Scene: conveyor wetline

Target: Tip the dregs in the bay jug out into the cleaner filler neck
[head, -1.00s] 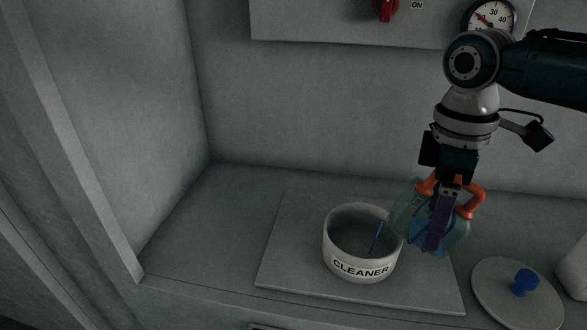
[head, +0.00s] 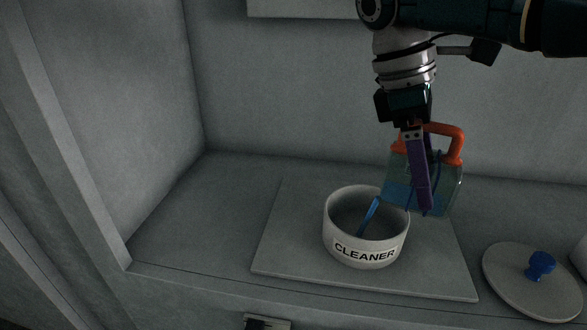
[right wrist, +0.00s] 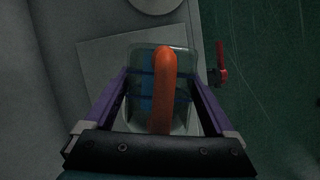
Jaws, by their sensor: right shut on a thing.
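The bay jug (head: 446,190) is see-through teal with an orange handle and some blue liquid low inside. My right gripper (head: 423,207) is shut on it, its purple fingers along the jug's sides; the jug also shows between them in the right wrist view (right wrist: 142,62). The jug is tilted, its lower left corner at the right rim of the cleaner filler neck (head: 338,238). The neck is a round, open, pale ring labelled CLEANER. A blue stream (head: 369,216) runs from the jug into the neck. The neck's bottom is hidden. My left gripper is not in view.
The neck stands on a flat grey plate (head: 290,250). A round lid with a blue knob (head: 541,265) lies to the right. A red handle (right wrist: 219,66) shows in the right wrist view. Grey walls close off the left and back.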

